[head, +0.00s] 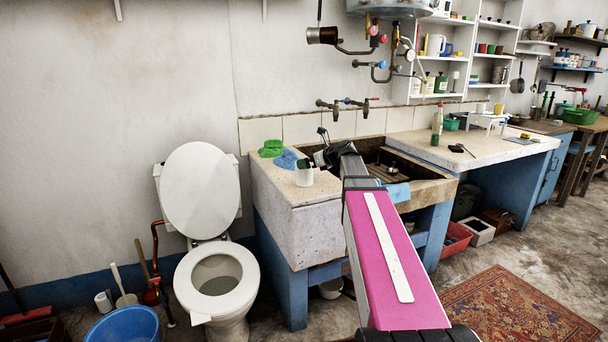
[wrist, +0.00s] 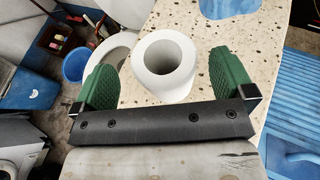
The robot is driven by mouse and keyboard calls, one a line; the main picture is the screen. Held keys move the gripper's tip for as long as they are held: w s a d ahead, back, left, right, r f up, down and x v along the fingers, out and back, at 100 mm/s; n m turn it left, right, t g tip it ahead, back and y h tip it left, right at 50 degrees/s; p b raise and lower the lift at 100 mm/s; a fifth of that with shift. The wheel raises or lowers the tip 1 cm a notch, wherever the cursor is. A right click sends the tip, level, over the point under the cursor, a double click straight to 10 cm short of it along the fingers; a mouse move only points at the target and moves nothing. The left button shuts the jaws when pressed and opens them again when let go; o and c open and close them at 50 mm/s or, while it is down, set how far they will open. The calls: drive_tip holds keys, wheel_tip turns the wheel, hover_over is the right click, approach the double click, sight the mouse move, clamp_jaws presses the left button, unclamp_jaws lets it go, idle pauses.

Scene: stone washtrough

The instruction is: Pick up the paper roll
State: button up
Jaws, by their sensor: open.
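The paper roll (head: 304,177) is white and stands upright on the left end of the speckled stone trough's top, near its front edge. In the wrist view the paper roll (wrist: 168,91) shows its round top and dark hollow core. My gripper (head: 313,164) is over the trough at the roll, partly hidden by my own arm. In the wrist view my gripper (wrist: 166,75) is open, with one green ridged finger on each side of the roll. Gaps show between the roll and both fingers.
A blue cloth (head: 286,160) and a green brush-like item (head: 271,148) lie just behind the roll. The sink basin (head: 392,167) opens to the right. A toilet (head: 218,279) and blue bucket (head: 122,325) stand on the left, below the trough top.

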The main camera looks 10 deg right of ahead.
drive_tip(key=x, duration=0.3)
drive_tip(key=shift+w+f, duration=0.2)
drive_tip(key=shift+w, duration=0.05)
drive_tip(key=c, duration=0.9)
drive_tip(key=shift+o, duration=0.2)
drive_tip(key=shift+r, duration=0.1)
